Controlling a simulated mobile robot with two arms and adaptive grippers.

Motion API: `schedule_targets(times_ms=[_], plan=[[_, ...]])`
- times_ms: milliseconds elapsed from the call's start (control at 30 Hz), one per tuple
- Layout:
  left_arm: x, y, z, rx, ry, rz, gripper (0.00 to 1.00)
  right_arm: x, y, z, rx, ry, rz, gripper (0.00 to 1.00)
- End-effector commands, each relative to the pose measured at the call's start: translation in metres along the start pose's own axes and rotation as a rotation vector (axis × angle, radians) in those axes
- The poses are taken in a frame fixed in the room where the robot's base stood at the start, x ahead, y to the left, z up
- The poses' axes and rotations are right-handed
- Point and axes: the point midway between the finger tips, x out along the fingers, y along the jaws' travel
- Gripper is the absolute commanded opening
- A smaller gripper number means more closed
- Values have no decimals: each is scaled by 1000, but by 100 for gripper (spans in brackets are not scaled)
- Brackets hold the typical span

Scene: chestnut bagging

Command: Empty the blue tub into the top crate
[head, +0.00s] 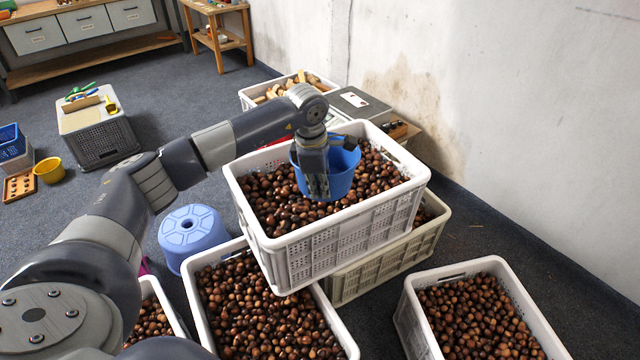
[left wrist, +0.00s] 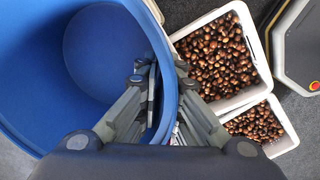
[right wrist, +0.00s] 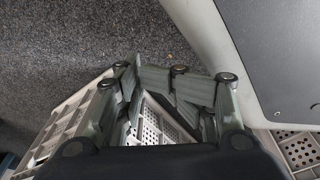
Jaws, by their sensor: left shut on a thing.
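The blue tub (head: 345,172) hangs over the top crate (head: 335,243), whose inside is full of brown chestnuts. My left gripper (head: 318,190) is shut on the tub's rim, with its fingers pointing down. In the left wrist view, the tub (left wrist: 45,75) shows a bare blue inside with no chestnuts visible in the part I see. The left gripper (left wrist: 155,95) pinches the wall at the rim.
The top crate sits askew on a lower crate (head: 385,262). Other chestnut crates stand at front left (head: 205,300) and right (head: 410,318). The wall (head: 500,110) is close behind at right.

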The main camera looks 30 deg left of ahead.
Motion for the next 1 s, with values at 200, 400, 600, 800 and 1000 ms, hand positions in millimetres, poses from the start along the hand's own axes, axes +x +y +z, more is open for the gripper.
schedule_targets(times_ms=[200,400,600,800,1000], plan=[[-13,-8,2,2,-1,0,0,4,-8,69,-17,-88,-11,40],[-25,-16,4,1,0,-1,0,2,-6,96,-18,-97,-9,40],[-43,-27,7,2,-1,0,0,-10,-5,103,-19,-96,-8,40],[-46,-32,7,-1,-1,0,0,-12,-4,101,-17,-92,-8,40],[-46,-32,8,0,-1,0,0,-11,-4,101,-17,-92,-8,40]])
